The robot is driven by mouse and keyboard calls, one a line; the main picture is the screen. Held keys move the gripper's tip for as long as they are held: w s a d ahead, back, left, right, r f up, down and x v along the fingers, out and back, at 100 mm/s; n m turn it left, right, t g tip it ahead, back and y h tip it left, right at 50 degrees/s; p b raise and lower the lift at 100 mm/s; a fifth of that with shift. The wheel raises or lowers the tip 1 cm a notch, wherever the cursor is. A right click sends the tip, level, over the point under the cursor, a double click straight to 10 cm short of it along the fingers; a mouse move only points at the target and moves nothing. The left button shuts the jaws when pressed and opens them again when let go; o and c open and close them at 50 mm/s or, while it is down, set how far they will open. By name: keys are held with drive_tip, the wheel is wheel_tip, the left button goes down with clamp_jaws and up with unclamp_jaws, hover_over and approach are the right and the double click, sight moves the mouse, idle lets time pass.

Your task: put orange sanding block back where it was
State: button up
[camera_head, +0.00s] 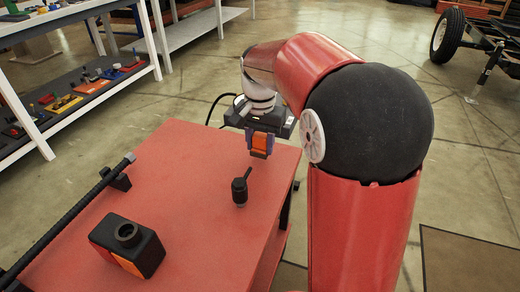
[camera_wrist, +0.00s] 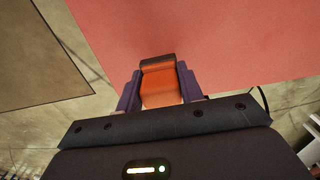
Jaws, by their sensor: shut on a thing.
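The orange sanding block (camera_head: 261,143) with a dark edge is held in my gripper (camera_head: 260,152), above the far right part of the red table (camera_head: 190,180). In the wrist view the sanding block (camera_wrist: 160,85) sits between the two purple fingers of my gripper (camera_wrist: 160,92), which are shut on it from both sides. The red table top (camera_wrist: 210,40) shows beyond it there, with the floor on the left and below. The block appears clear of the table top.
A small black tool with a handle (camera_head: 240,190) stands on the table below my gripper. A black and orange box-like object (camera_head: 127,247) sits at the front, and a long black bar (camera_head: 70,220) runs along the left edge. Shelves (camera_head: 75,95) with several items stand at upper left.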

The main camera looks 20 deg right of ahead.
drive_tip(key=shift+f, duration=1.05)
drive_tip(key=shift+f, duration=0.15)
drive_tip(key=o, duration=0.9)
drive_tip(key=shift+o, duration=0.2)
